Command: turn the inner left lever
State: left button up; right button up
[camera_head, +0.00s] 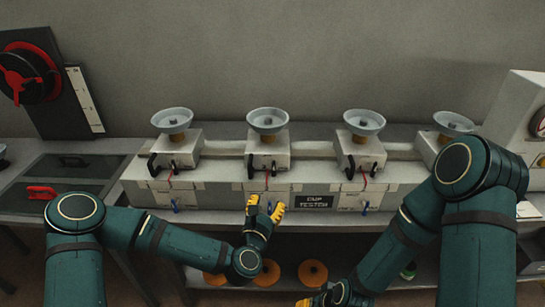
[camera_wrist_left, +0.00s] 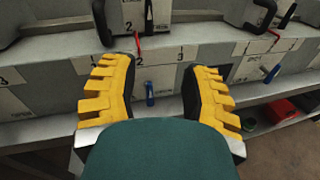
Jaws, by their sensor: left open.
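The tester bench has a row of stations, each with a bowl on top. At the second station from the left, a blue lever (camera_wrist_left: 150,93) hangs upright on the lower front panel. A red lever (camera_wrist_left: 138,44) sits above it, below the block's black handle (camera_head: 250,166). My left gripper (camera_head: 266,207) is open in front of this station. In the left wrist view its yellow fingers (camera_wrist_left: 160,68) stand either side of the blue lever, apart from it. My right gripper (camera_head: 305,302) is mostly cut off at the bottom edge of the head view.
Neighbouring blue levers show to the left (camera_head: 174,205) and right (camera_head: 365,207). A label plate (camera_head: 314,201) is right of my left gripper. Orange discs (camera_head: 312,272) lie on the shelf below. A panel with a red wheel (camera_head: 22,78) stands at far left.

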aim_at(273, 167)
pick_arm(q)
jog(key=w, duration=0.5)
jog(key=w+d+r+n, duration=0.1)
jog(key=w, duration=0.3)
jog(key=w+d+r+n+p, duration=0.1)
jog(key=w, duration=0.4)
jog(key=shift+w+t+y, duration=0.3)
jog(key=shift+t+y, duration=0.1)
jog(key=shift+o, duration=0.2)
grip_shut()
